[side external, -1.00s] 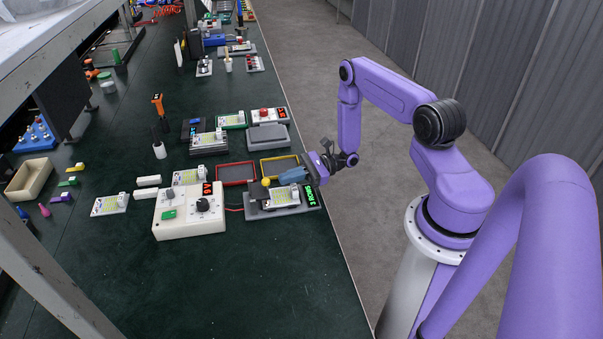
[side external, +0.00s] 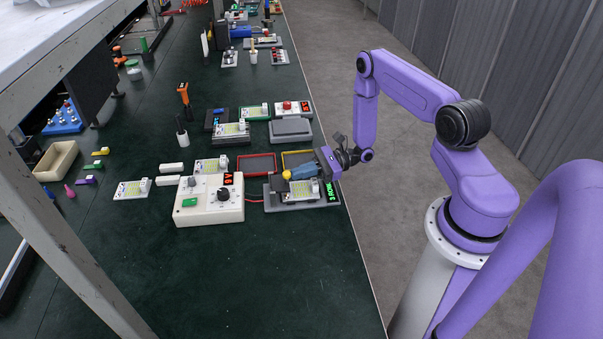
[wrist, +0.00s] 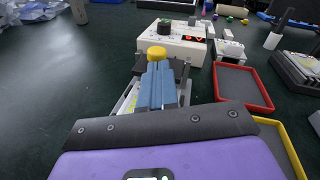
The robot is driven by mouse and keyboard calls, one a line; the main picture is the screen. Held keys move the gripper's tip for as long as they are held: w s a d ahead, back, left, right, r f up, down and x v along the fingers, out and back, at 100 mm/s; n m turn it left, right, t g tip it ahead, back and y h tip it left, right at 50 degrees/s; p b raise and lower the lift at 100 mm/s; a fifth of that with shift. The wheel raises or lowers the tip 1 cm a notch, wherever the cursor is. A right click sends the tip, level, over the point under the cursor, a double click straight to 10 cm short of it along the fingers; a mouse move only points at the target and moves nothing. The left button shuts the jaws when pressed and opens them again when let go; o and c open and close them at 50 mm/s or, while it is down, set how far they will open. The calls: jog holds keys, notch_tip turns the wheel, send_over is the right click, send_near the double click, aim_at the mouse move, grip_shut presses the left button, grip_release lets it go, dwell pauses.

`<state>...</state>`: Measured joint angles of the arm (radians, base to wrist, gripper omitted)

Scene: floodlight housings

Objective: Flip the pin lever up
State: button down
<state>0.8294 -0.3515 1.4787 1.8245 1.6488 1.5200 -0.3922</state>
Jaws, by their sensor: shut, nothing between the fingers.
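A grey test fixture (side external: 274,198) lies near the table's right edge, with a floodlight housing (side external: 300,195) on it and a green lit display (side external: 330,190). A yellow round knob (side external: 287,175), apparently the end of the pin lever, stands above the fixture's left part. The knob also shows in the wrist view (wrist: 157,54). My gripper (side external: 292,174) is over the fixture with its blue fingers together and empty. Its tips are right at the knob; I cannot tell whether they touch. The fingers hide the lever's shaft and much of the housing in the wrist view.
A white control box (side external: 209,212) with a black dial and red "9 V" display stands left of the fixture, joined by a red cable. A red-rimmed tray (side external: 257,170) and a yellow-rimmed tray (side external: 311,153) lie behind. The table front is clear.

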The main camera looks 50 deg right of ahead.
aim_at(274, 179)
jog(key=shift+w+a+r+g+h, duration=0.15)
jog(key=shift+r+g+h, duration=0.15)
jog(key=shift+r+h, duration=0.3)
jog(key=shift+w+a+r+m+g+h, duration=0.2)
jog(key=shift+r+g+h, duration=0.15)
jog(key=shift+r+h, duration=0.15)
jog(key=shift+w+a+r+m+g+h, duration=0.2)
jog(key=shift+r+g+h, duration=0.15)
jog(key=shift+h, duration=0.15)
jog(key=shift+w+a+r+m+g+h, duration=0.15)
jog(key=shift+w+a+r+g+h, duration=0.35)
jog(key=shift+g+h, duration=0.4)
jog(key=shift+w+a+r+m+g+h, duration=0.2)
jog(key=shift+w+a+r+g+h, duration=0.4)
jog(key=shift+h, duration=0.45)
jog(key=shift+w+a+r+m+g+h, duration=0.15)
jog(key=shift+w+a+r+g+h, duration=0.25)
jog(key=shift+g+h, duration=0.55)
jog(key=shift+w+a+r, duration=0.2)
jog(key=shift+w+a, duration=0.4)
jog(key=shift+a, duration=0.05)
jog(key=shift+r, duration=0.15)
jog(key=shift+r, duration=0.65)
